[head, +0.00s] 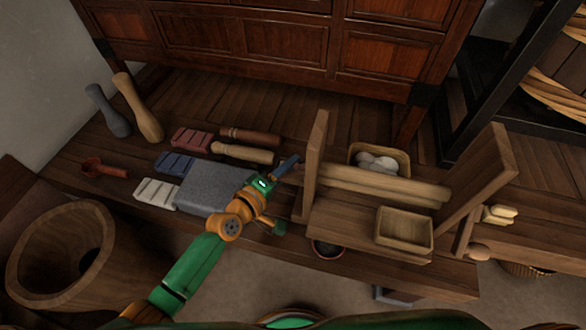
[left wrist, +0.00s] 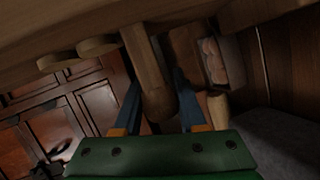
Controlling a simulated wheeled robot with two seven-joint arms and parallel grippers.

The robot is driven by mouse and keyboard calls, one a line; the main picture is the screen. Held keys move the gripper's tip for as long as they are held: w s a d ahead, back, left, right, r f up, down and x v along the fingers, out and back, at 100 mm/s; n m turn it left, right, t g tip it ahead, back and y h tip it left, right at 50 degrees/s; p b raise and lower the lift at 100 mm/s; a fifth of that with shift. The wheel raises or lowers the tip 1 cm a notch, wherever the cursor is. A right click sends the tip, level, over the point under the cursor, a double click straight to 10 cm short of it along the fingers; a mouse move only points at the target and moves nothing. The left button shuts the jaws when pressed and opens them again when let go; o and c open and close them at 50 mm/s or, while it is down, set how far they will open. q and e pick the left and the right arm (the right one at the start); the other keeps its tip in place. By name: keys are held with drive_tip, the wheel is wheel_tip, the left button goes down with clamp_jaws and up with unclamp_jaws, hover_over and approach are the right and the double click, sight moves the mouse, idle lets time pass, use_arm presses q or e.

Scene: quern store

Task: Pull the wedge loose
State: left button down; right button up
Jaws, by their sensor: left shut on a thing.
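A wooden stand with two uprights, the left one (head: 315,165) and the right one (head: 485,190), is joined by a pale rail (head: 375,186). My left gripper (head: 284,171) is at the outer left side of the left upright. In the left wrist view, its two blue fingers (left wrist: 155,100) are on either side of a brown wooden piece with a rounded end (left wrist: 148,65), which looks like the wedge. The gripper is shut on it. In the head view the fingers mostly hide this piece. My right gripper is not in view.
A grey stone slab (head: 215,184) lies just left of my gripper, with white (head: 156,193), blue (head: 174,163) and red (head: 191,138) blocks beyond. Wooden trays (head: 405,230) and (head: 372,150) flank the rail. A large wooden tub (head: 35,290) stands front left.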

use_arm(q)
drive_tip(key=shift+w+a, duration=0.2)
drive_tip(key=shift+a, duration=0.25)
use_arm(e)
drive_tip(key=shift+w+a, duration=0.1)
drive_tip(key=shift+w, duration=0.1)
use_arm(q)
drive_tip(key=c, duration=0.8)
unclamp_jaws()
drive_tip(key=o, duration=0.3)
drive_tip(key=shift+a, duration=0.2)
drive_tip(key=shift+o, duration=0.2)
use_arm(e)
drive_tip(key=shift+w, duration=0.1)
use_arm(q)
drive_tip(key=p+v, duration=0.2)
drive_tip(key=v, duration=0.5)
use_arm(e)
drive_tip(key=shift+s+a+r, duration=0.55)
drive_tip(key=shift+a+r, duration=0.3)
